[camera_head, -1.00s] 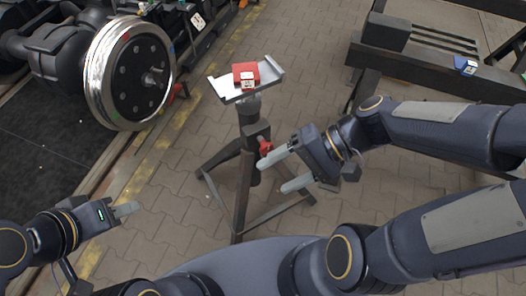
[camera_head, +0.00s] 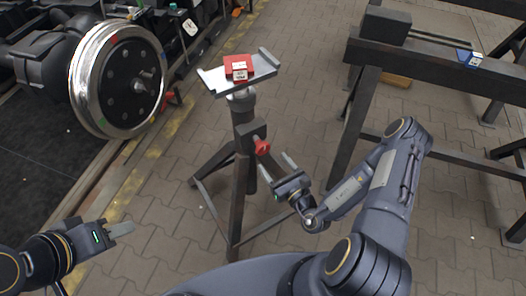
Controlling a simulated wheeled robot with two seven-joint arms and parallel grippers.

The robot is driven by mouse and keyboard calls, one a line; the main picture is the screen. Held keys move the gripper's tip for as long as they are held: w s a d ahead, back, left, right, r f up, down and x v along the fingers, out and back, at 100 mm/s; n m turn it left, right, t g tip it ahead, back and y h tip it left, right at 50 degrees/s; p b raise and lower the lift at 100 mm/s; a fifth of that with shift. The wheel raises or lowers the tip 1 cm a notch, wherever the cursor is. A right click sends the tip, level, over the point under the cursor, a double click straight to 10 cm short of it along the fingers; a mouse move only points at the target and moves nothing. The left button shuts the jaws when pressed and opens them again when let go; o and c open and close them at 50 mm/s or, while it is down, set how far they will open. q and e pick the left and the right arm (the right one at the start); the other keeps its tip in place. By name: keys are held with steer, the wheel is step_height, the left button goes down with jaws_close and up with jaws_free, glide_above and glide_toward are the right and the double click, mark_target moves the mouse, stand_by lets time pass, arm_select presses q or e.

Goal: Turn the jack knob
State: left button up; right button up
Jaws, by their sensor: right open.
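The jack stand (camera_head: 241,185) is a dark tripod with a grey cradle plate (camera_head: 262,75) on top. Its red knob (camera_head: 262,147) sticks out on the right side of the column, below the plate. My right gripper (camera_head: 277,166) is open, with its two grey fingers pointing up toward the knob. The fingertips are just below and to the right of the knob; I cannot tell whether they touch it. My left gripper (camera_head: 121,229) is at the lower left, far from the stand; its fingers look close together, and their gap cannot be made out.
A red box (camera_head: 238,67) lies on the cradle plate. A wheelset with a shiny wheel (camera_head: 118,77) stands at the left by a yellow floor line. A dark metal frame (camera_head: 440,65) stands at the right, with a blue-and-white item (camera_head: 470,58) on it. Paving around the stand is clear.

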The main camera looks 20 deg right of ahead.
mark_target(264, 151)
steer(key=x, duration=0.7)
steer(key=shift+w+a, duration=0.1)
steer(key=shift+w, duration=0.2)
steer(key=c, duration=1)
steer(key=shift+o, duration=0.2)
